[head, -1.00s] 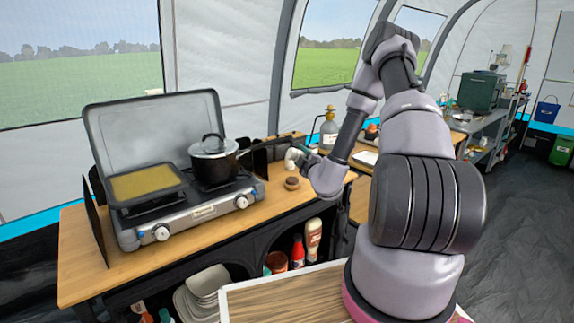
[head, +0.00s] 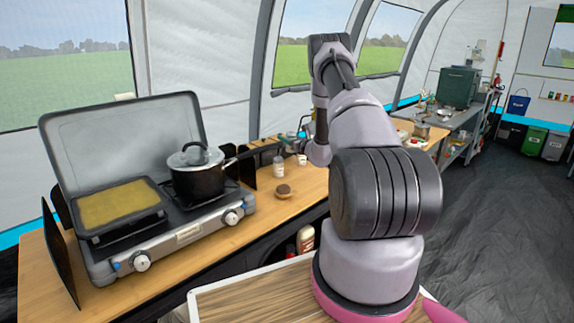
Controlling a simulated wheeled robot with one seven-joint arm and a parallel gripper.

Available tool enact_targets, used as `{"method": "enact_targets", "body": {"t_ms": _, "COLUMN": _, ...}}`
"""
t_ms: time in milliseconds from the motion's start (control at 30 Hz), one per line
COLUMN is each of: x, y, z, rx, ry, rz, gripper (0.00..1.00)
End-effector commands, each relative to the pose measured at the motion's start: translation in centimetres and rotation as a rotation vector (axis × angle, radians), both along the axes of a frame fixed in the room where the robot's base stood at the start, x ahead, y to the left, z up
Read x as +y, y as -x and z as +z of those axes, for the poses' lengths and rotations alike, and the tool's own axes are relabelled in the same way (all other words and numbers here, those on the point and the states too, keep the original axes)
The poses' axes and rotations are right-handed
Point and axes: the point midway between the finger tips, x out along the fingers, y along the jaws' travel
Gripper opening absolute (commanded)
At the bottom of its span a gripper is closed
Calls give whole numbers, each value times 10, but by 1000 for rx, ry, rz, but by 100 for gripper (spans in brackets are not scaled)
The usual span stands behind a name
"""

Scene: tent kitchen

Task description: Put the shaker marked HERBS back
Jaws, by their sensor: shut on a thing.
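My gripper (head: 303,136) is small and partly hidden by my wrist at the back of the wooden counter (head: 262,213), right of the stove. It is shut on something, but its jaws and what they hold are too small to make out. A pale shaker-like jar with a grey top (head: 279,166) stands upright on the counter, just left of and below my gripper. A smaller white item (head: 302,160) shows right beneath my gripper. I cannot read HERBS on either, nor tell whether one of them is in my jaws.
A camping stove (head: 190,233) with a lidded black pot (head: 197,172) and a yellow griddle (head: 119,205) fills the counter's left part. Further tables (head: 455,128) stand at the back right.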

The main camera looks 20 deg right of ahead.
Motion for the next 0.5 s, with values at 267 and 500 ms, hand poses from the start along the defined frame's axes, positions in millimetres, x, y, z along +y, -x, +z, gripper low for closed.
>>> {"method": "enact_targets", "body": {"t_ms": 267, "x": 1, "y": 0, "z": -47, "rx": 3, "ry": -3, "rz": 1, "gripper": 0}}
{"method": "enact_targets", "body": {"t_ms": 500, "x": 2, "y": 1, "z": -71, "rx": 3, "ry": -4, "rz": 1, "gripper": 0}}
